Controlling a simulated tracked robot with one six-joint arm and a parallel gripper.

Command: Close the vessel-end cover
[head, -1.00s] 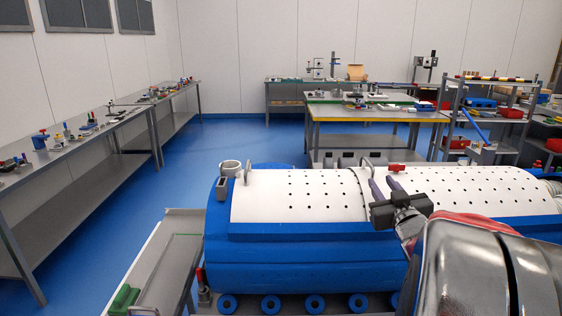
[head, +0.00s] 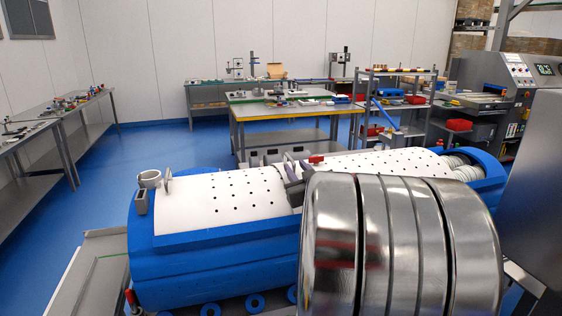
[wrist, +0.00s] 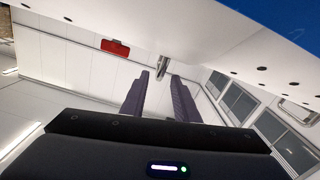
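A long blue vessel (head: 215,237) lies across the head view, with white perforated covers on top: a left one (head: 232,184) and a right one (head: 375,165). I cannot tell which is the vessel-end cover. Both look lowered. A ring-shaped handle (head: 168,181) stands at the left cover's left end. My gripper (head: 293,169) is over the seam between the covers, partly hidden behind my shiny arm. In the wrist view my fingers (wrist: 161,80) are apart, with a small grey post (wrist: 162,67) beyond or between their tips. I cannot tell whether they touch it.
A short grey cup (head: 149,178) stands at the vessel's left end. A yellow-edged workbench (head: 270,114) is behind. The blue floor at left is open. A grey machine (head: 500,90) stands at right.

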